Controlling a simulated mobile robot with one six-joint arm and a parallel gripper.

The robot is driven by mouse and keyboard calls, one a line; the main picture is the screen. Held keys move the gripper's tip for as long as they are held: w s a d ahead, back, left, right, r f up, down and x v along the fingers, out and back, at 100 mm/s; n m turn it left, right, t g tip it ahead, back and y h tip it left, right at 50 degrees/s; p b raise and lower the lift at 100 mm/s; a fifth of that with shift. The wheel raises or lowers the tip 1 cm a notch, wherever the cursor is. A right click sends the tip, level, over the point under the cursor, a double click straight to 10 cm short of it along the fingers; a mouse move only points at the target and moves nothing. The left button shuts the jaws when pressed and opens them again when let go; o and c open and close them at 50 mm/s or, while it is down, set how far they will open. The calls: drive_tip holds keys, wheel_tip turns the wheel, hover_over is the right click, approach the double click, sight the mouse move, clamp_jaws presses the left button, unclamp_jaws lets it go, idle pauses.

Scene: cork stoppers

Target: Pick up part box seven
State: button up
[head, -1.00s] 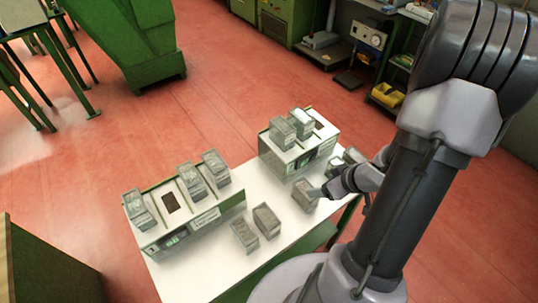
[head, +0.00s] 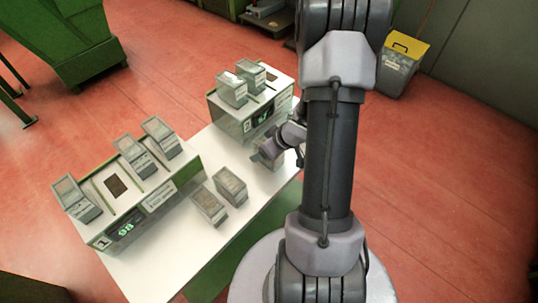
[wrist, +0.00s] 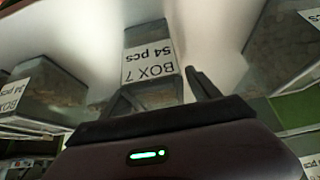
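Part box seven, a grey box with a white "BOX 7, 54 pcs" label (wrist: 148,62), shows upside down at the centre of the wrist view, on the white table. My gripper (wrist: 160,92) is open, its dark fingers near the two sides of this box; the contact is not clear. In the head view my gripper (head: 270,146) is low at the table's right part, beside a grey box (head: 262,160) that it partly hides. The label cannot be read there.
Two grey boxes (head: 218,196) stand on the white table (head: 160,265). The left station (head: 150,200), showing 98, carries three boxes; the right station (head: 228,122) carries two. Neighbouring boxes flank box seven in the wrist view, at left (wrist: 45,90) and right (wrist: 285,50).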

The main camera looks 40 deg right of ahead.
drive_tip(key=c, duration=1.5)
